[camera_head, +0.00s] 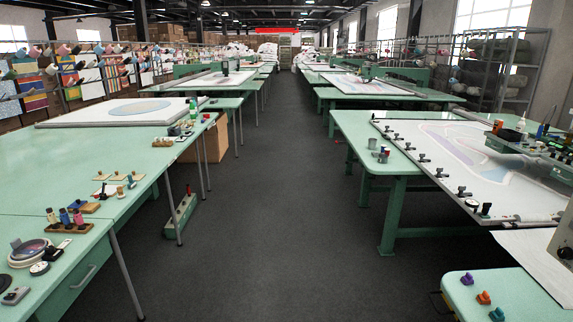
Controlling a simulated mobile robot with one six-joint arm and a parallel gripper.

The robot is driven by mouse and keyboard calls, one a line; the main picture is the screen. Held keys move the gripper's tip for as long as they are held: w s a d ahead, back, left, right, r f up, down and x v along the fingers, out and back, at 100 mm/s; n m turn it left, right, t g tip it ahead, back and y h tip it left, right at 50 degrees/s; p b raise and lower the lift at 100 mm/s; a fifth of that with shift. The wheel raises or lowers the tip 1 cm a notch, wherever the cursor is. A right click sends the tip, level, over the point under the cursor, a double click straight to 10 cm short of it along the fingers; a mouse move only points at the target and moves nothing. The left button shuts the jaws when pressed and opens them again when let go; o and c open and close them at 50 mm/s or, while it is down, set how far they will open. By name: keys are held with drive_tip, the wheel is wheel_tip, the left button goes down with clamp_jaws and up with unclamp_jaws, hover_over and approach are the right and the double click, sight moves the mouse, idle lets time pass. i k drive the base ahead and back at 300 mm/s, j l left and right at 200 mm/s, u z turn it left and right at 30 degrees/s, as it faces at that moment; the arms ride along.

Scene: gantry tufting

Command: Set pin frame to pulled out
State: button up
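A large flat frame (425,150) with a pale patterned sheet lies on the green table at the right. Several dark clamps or pins (438,173) line its near left edge. I take it as the pin frame, but cannot be sure. Its near corner reaches past the table toward the bottom right, and its far right part is hidden behind a green machine head (530,150). Whether it is pushed in or pulled out, I cannot tell. My gripper is not in view.
A wide dark aisle (265,200) runs clear between table rows. A green table corner (510,295) with coloured knobs juts in at bottom right.

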sight(520, 188)
drive_tip(key=i, duration=2.95)
drive_tip(key=i+z, duration=0.1)
drive_tip(key=i, duration=1.4)
drive_tip(key=i+j, duration=0.2)
drive_tip(key=i, duration=1.3)
drive_tip(key=i+l+z, duration=0.25)
drive_tip(key=z, duration=0.2)
drive_tip(key=i+z, duration=0.95)
drive_tip(key=i+j+z, duration=0.15)
drive_tip(key=z, duration=0.3)
drive_tip(key=i+j, duration=0.05)
drive_tip(key=i, duration=0.05)
